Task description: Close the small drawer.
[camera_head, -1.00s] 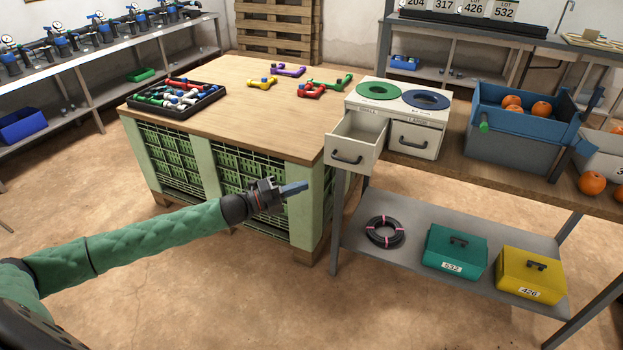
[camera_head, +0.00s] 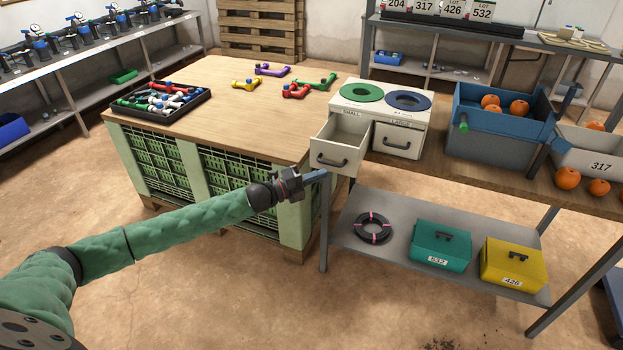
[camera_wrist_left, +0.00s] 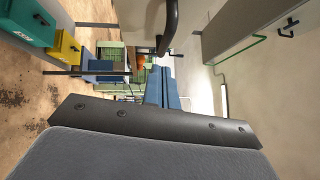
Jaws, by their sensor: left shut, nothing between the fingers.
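The small drawer (camera_head: 340,143) is the left one in the white cabinet (camera_head: 381,110) and stands pulled out, its inside showing. Its front carries a dark handle (camera_head: 331,161). The large drawer (camera_head: 398,140) beside it is shut. My left gripper (camera_head: 322,175) is shut and empty, just below the small drawer's front near the handle; I cannot tell whether it touches. In the left wrist view its blue fingers (camera_wrist_left: 163,88) lie together, with a dark curved bar, apparently the handle (camera_wrist_left: 169,25), close above them. My right gripper is not in view.
The cabinet stands on a wooden bench (camera_head: 480,178) beside a blue crate (camera_head: 500,120) of oranges. A wooden-topped table (camera_head: 220,110) stands to the left. A shelf below (camera_head: 400,215) holds a black coil (camera_head: 373,227), a teal box (camera_head: 440,243) and a yellow box (camera_head: 511,264).

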